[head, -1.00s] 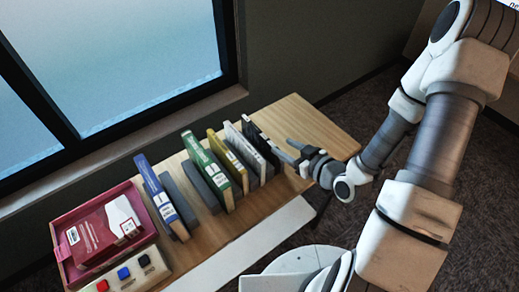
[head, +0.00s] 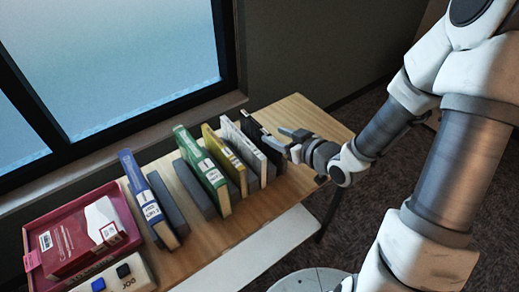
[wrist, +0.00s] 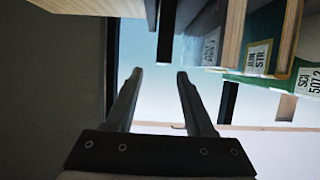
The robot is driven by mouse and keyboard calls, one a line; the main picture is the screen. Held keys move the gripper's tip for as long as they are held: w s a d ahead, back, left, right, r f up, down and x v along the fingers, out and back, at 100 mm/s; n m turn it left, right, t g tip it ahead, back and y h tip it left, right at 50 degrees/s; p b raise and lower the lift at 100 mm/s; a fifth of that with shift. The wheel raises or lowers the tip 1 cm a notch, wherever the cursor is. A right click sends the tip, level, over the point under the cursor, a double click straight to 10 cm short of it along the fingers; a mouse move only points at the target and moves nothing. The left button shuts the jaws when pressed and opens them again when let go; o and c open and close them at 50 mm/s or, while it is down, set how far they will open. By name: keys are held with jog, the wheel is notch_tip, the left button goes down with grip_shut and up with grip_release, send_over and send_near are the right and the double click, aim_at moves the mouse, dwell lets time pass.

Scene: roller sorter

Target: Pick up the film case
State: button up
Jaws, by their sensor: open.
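A thin black case (head: 262,138), which looks to be the film case, stands upright at the right end of the row on the wooden table. My gripper (head: 278,138) is at its right side in the head view, with the fingers pointing at it. In the wrist view my gripper (wrist: 158,73) is open, with nothing between the fingers. The dark edge of the black case (wrist: 166,32) shows beyond the fingertips, nearer the right finger. My fingers hide part of the case in the head view, and I cannot tell whether they touch it.
A white book (head: 241,145), a yellow book (head: 222,158), a green book (head: 202,168) and a blue book (head: 148,197) stand left of it, with grey dividers (head: 168,200). A red tray (head: 32,230) is far left. The table's right end (head: 318,125) is clear.

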aim_at(263, 130)
jog(key=shift+w+a+f+b, duration=0.2)
jog(key=shift+w+f+b, duration=0.15)
jog(key=shift+b, duration=0.45)
jog(key=shift+x, duration=0.9)
jog(key=shift+r+x, duration=0.2)
jog(key=shift+x, duration=2.65)
jog(key=shift+a, duration=0.1)
grip_shut()
